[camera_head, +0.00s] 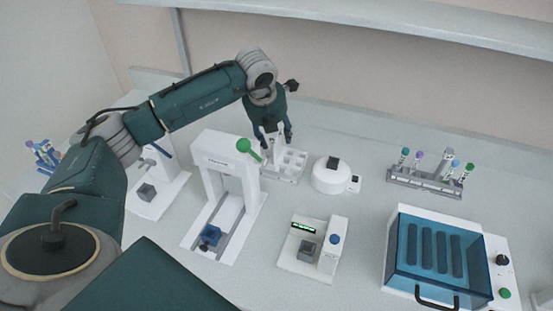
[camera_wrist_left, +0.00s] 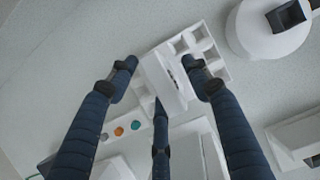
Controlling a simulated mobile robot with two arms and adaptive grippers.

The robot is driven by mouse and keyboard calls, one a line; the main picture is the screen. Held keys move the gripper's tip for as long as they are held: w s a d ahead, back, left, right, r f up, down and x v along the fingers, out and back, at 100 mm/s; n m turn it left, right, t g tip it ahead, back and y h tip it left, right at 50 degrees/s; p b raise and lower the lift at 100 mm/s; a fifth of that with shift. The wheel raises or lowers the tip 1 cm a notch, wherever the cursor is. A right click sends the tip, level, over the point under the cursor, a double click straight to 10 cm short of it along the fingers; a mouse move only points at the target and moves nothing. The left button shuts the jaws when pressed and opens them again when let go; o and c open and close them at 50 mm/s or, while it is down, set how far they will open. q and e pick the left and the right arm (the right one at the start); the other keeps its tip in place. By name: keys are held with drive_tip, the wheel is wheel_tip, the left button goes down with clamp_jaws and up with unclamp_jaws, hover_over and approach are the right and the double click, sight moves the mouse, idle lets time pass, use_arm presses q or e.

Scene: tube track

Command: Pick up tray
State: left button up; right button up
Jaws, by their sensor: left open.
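The tray (camera_head: 293,158) is white, with small square compartments and an upright plate-like handle in its middle. It stands on the bench behind the white frame device. In the left wrist view the tray (camera_wrist_left: 204,43) lies ahead, with its handle (camera_wrist_left: 160,80) between the fingers. My left gripper (camera_head: 276,138) is open above the tray and points down, its fingers on either side of the handle. I cannot tell whether a finger touches it. The fingers and the frame device hide part of the tray. My right gripper is not in view.
A white frame device (camera_head: 228,150) with a green knob stands close in front of the tray. A round white device (camera_head: 333,178) is just right of it. A tube rack (camera_head: 425,181) and a blue-lidded box (camera_head: 425,255) stand farther right. A small display device (camera_head: 312,248) is in front.

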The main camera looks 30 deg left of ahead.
use_arm(q)
drive_tip(key=c, duration=1.2)
clamp_jaws()
drive_tip(key=shift+w+r, duration=0.1)
drive_tip(key=shift+r, duration=0.05)
